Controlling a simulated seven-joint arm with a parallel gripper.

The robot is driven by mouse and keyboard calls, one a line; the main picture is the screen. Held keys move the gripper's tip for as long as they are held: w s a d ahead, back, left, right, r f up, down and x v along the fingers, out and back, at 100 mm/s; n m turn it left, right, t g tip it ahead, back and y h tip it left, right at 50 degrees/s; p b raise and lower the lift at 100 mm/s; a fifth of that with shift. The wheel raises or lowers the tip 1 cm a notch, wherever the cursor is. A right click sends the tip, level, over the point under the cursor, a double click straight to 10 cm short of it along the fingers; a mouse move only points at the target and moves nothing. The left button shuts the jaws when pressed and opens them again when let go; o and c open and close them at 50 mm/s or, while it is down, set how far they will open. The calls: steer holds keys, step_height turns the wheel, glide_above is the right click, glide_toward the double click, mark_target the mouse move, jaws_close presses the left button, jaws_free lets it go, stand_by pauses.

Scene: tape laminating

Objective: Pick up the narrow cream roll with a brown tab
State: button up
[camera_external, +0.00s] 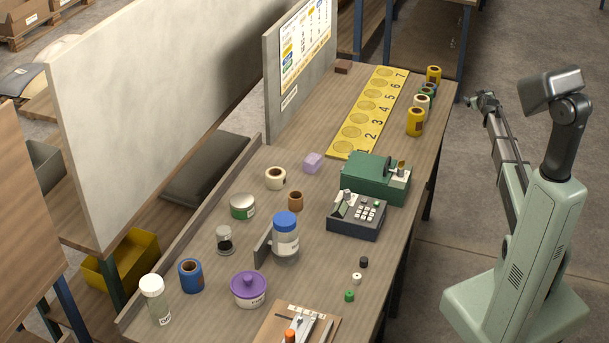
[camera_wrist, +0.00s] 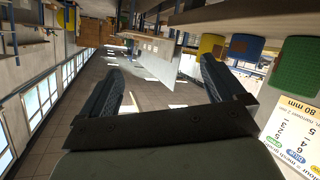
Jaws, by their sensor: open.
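Two cream rolls show in the external view. One cream roll (camera_external: 275,178) with a brown core sits alone near the middle of the table. Another cream roll (camera_external: 421,104) stands in the row of rolls at the table's right edge. I cannot make out a brown tab on either, or tell which is narrower. My gripper (camera_external: 484,101) is beyond the table's right edge, above the floor and to the right of the row. In the wrist view my gripper (camera_wrist: 165,88) has its two fingers spread with nothing between them.
Yellow rolls (camera_external: 416,122) and darker ones share the row beside a numbered yellow strip (camera_external: 366,112). Jars, including a blue-lidded one (camera_external: 286,238), crowd the front. A grey panel (camera_external: 275,95) rises behind.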

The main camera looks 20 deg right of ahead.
steer(key=w+a+r+n+y, duration=0.25)
steer(key=w+a+r, duration=0.45)
steer(key=a, duration=0.4)
steer(key=w+a+n+g+y, duration=0.1)
steer(key=a+n+y, duration=0.1)
steer(key=a, duration=0.8)
steer(key=w+a+n+y, duration=0.2)
steer(key=a, duration=0.8)
step_height(320, 180, up, 5)
steer(key=n+g+y, duration=0.4)
steer(key=n+g, duration=0.7)
steer(key=n, duration=0.1)
glide_above(282, 170)
steer(key=d, duration=0.3)
steer(key=shift+y, duration=0.25)
steer(key=x, duration=0.7)
steer(key=shift+a+f, duration=0.1)
steer(key=shift+a, duration=0.05)
steer(key=shift+s+x, duration=0.15)
steer(key=shift+x, duration=1.3)
steer(key=shift+s+x, duration=0.1)
steer(key=shift+x, duration=1.4)
steer(key=shift+d, duration=0.2)
steer(key=c, duration=1.1)
